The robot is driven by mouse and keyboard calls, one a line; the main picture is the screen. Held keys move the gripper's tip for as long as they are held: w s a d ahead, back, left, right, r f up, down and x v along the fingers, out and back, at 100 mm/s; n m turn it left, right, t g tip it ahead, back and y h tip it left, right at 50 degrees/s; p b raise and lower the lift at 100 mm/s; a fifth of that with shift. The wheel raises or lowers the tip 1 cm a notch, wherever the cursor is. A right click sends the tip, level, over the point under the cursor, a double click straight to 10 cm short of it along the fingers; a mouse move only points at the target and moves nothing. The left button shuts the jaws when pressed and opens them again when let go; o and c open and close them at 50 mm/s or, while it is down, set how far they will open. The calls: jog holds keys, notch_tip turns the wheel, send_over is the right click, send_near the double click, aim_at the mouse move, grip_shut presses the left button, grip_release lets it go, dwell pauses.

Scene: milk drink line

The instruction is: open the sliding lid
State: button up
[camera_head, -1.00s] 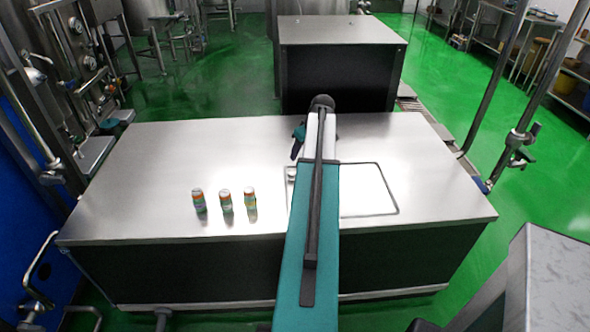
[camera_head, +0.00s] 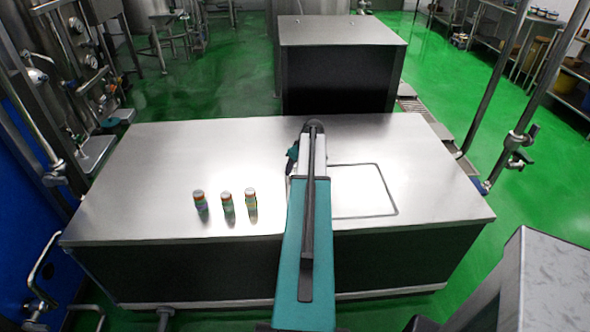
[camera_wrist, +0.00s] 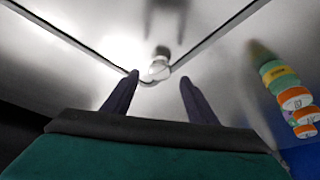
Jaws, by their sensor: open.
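The sliding lid (camera_head: 362,190) is a flat panel with a dark outline, set in the steel table top right of my arm. In the wrist view its corner and dark edges show, with the lid surface (camera_wrist: 95,18) beyond them. A small round pale knob (camera_wrist: 158,68) stands near that corner. My gripper (camera_wrist: 159,78) is open, its two dark fingers on either side of the knob's line and nothing between them that I can see gripped. Whether the fingers reach the knob's height I cannot tell. In the head view my arm hides the knob and most of the gripper.
Several small striped cans stand left of my arm; the middle one (camera_head: 228,205) shows upright. Cans (camera_wrist: 293,100) also show at the right of the wrist view. The steel table (camera_head: 150,160) is otherwise clear. A second steel box (camera_head: 340,60) stands behind.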

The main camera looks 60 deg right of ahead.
aim_at(292, 173)
jog(key=shift+p+x, duration=0.3)
jog(key=shift+x, duration=1.45)
grip_shut()
